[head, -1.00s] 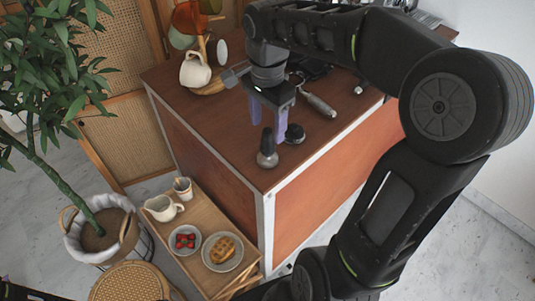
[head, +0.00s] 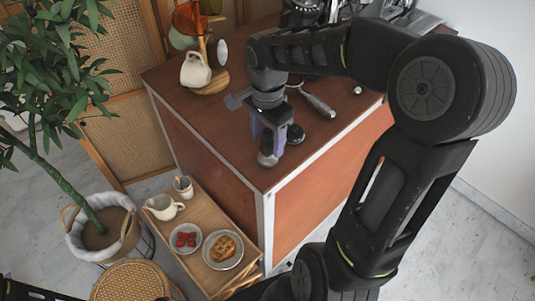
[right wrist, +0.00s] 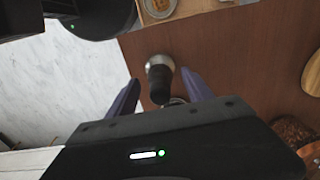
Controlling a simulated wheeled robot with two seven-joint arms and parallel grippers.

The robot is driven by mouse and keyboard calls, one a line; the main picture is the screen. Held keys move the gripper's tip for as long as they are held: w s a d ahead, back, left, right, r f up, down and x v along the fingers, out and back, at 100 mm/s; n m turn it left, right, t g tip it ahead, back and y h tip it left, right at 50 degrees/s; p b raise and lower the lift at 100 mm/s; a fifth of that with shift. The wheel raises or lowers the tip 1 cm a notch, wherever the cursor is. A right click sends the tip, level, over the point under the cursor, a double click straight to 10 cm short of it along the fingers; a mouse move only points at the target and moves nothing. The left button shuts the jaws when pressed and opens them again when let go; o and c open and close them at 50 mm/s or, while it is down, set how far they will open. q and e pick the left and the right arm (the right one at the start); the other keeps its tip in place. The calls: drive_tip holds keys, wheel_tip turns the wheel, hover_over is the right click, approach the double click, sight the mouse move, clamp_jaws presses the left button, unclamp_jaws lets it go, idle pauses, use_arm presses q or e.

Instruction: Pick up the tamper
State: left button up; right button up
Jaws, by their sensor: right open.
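The tamper, with a dark handle and a silver base (head: 267,159), stands on the brown cart top near its front corner. My right gripper (head: 268,140) is above it, pointing down, with its purple fingers around the handle. The gripper hides most of the handle in the head view. In the right wrist view the tamper (right wrist: 160,72) shows between the two open fingers (right wrist: 160,92), with a gap on each side. My left gripper is not in view.
A small dark object (head: 296,134) stands close to the right of the gripper. A portafilter (head: 319,105) lies behind it on the cart top (head: 215,118). A mug tree with a cream mug (head: 196,70) stands at the back left. A low wooden tray table (head: 206,269) holds food and jugs.

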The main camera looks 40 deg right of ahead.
drive_tip(key=shift+c, duration=0.2)
clamp_jaws()
idle(0.3)
